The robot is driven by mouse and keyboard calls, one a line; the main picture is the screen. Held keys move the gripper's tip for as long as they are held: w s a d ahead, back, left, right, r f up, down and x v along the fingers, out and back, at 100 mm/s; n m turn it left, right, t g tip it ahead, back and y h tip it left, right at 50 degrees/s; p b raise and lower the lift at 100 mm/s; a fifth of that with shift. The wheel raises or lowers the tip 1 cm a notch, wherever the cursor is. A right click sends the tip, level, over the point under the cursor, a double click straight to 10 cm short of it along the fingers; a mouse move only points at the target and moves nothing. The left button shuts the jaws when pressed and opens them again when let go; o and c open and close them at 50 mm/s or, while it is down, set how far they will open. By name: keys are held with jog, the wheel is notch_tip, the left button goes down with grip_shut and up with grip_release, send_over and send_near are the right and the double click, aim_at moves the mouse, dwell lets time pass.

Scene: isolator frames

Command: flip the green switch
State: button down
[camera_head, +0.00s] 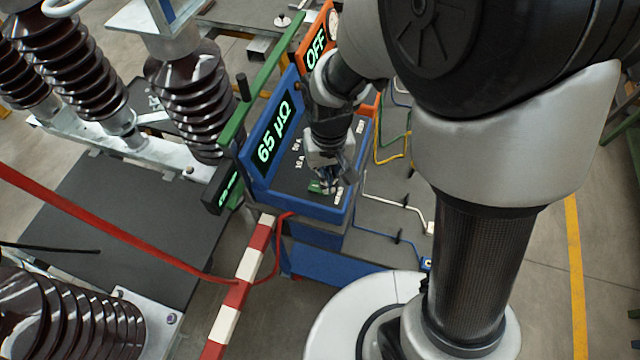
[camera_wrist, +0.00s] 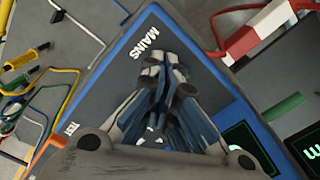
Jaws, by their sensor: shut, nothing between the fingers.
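The blue test box (camera_head: 312,209) has a dark top panel and a raised display (camera_head: 273,133) reading "65 µΩ". A small green piece (camera_head: 316,187), which looks like the green switch, shows on the panel near its front corner. My gripper (camera_head: 331,183) is over that corner, pointing down, its fingertips at or just above the green piece; I cannot tell whether they touch. In the wrist view my gripper (camera_wrist: 167,68) is shut and empty, beside the white "MAINS" label (camera_wrist: 144,37).
An orange box (camera_head: 316,45) with an "OFF" display stands behind the blue one. A red-and-white barrier (camera_head: 243,279) and a red cable (camera_head: 110,229) lie in front to the left. Brown ribbed insulators (camera_head: 188,92) stand at left. Coloured leads (camera_head: 393,150) lie at right.

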jog(key=shift+f+b, duration=0.75)
jog(key=shift+f, duration=0.3)
jog(key=shift+r, duration=0.1)
dwell(0.3)
notch_tip(320, 180, up, 7)
jog(key=p, duration=0.5)
jog(key=shift+p, duration=0.35)
dwell(0.4)
